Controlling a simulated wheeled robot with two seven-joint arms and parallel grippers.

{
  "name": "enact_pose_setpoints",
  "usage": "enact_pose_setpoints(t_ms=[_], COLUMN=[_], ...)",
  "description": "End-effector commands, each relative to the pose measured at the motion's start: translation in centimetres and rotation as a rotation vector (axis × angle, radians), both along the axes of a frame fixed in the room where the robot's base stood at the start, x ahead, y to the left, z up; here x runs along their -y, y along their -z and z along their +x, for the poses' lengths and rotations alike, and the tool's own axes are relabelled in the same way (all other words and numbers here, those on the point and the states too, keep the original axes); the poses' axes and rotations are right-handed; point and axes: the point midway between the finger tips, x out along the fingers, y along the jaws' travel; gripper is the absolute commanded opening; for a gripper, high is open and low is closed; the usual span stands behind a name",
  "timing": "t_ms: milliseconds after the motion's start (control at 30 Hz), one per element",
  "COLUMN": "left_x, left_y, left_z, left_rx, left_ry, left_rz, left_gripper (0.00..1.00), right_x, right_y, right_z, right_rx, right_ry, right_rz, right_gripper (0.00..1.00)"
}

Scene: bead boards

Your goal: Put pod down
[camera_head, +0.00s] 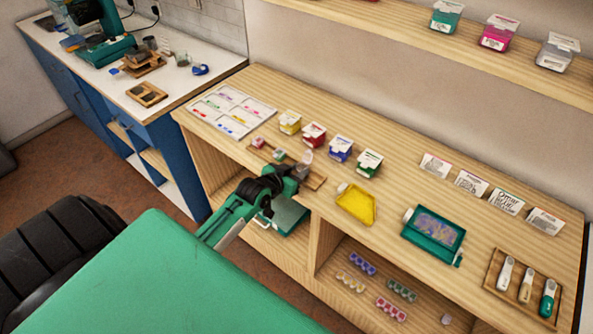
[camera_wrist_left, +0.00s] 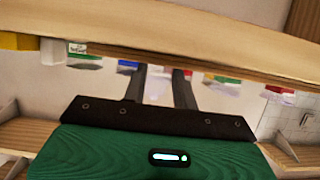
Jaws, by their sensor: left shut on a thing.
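My left gripper (camera_head: 300,167) is at the front of the wooden bench, over the right part of a narrow wooden strip (camera_head: 317,182). It is shut on a small pale pod (camera_head: 307,156), which shows at the fingertips. Whether the pod touches the strip I cannot tell. A pink pod (camera_head: 258,143) and a green pod (camera_head: 279,155) sit on the strip to the left. My right gripper is not in view.
Several lidded boxes, such as the green one (camera_head: 368,162), stand behind the strip. A bead-sorting tray (camera_head: 240,128) lies left. A yellow scoop tray (camera_head: 357,204), a green bead board (camera_head: 434,232) and a tool tray (camera_head: 500,254) lie right. Pod rows (camera_head: 362,263) sit on the lower shelf.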

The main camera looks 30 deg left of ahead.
Motion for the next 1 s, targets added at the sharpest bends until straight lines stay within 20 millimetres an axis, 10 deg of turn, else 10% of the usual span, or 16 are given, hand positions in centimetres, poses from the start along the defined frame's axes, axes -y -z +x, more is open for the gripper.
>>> enact_pose_setpoints(t_ms=[167,200,300,667,1000], left_x=[0.0,0.0,0.0,0.0,-0.4], left_y=[0.3,0.3,0.2,-0.1,-1.9], left_z=[0.0,0.0,0.0,-0.2,-5.3], left_rx=[-0.001,0.000,-0.001,-0.001,-0.003], left_ry=[0.000,0.000,0.000,0.000,0.001], left_rz=[0.000,0.000,0.000,0.000,0.002], left_gripper=[0.06,0.34,0.50,0.50,0.50], right_x=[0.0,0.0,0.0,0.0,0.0], right_y=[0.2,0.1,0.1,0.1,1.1], right_z=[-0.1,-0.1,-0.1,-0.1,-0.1], right_rx=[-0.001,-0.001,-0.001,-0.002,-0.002], right_ry=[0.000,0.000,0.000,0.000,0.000], right_rz=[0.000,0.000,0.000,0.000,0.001], right_gripper=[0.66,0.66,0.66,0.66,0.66])
